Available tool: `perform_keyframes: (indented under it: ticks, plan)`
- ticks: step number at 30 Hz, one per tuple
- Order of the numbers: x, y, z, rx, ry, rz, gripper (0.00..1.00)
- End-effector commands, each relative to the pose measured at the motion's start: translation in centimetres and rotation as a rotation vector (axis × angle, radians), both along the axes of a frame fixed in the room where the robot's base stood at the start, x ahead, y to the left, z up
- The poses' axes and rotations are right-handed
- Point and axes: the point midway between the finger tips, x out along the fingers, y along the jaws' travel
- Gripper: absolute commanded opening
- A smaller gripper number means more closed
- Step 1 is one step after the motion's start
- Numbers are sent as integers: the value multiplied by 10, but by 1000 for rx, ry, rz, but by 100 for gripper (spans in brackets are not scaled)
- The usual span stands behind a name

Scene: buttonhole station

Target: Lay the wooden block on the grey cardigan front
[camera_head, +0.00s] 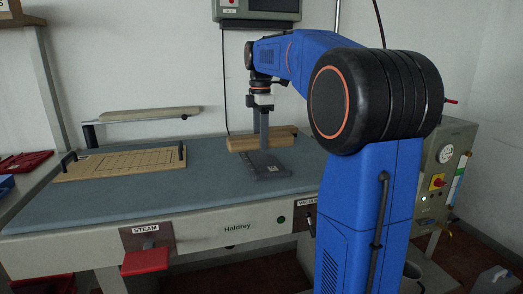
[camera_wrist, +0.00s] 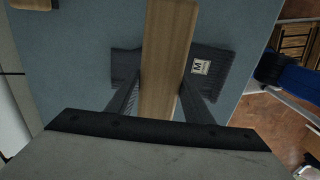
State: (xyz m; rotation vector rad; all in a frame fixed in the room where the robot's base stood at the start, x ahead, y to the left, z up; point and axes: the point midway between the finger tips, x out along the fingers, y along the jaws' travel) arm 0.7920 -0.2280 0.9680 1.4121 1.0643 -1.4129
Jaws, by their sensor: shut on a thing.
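The wooden block (camera_head: 241,142) is a long pale brown bar. My gripper (camera_head: 264,138) is shut on it near the middle of its length. In the wrist view the block (camera_wrist: 168,40) runs between the two fingers of my gripper (camera_wrist: 161,90), and its near end is hidden by my gripper body. The grey cardigan front (camera_head: 268,170) is a dark knit piece on the blue-grey table top. In the wrist view the cardigan front (camera_wrist: 216,72), with a white "M" label, shows on both sides of the block, which crosses in front of it. Whether they touch is unclear.
A wooden board with a marked grid (camera_head: 118,162) lies on the table (camera_head: 190,190) at the left. A narrow padded arm (camera_head: 150,115) stands behind it. Red trays (camera_head: 25,162) are at the far left. The table between board and cardigan is clear.

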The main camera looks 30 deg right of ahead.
Motion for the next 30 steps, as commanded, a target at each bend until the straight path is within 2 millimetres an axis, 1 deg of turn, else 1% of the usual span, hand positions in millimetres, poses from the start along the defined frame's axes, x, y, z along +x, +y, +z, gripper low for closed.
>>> perform_keyframes:
  ticks: [5, 9, 12, 24, 25, 27, 30]
  plan:
    - [0, 0, -12, 0, 0, 0, 12]
    - [-1, 0, -31, 0, 1, 0, 12]
    - [0, 0, -41, 0, 0, 0, 12]
    - [0, 0, -45, 0, -1, 0, 12]
    - [0, 0, -46, 0, -1, 0, 51]
    - [0, 0, -45, 0, -1, 0, 65]
    - [0, 0, -45, 0, -1, 0, 65]
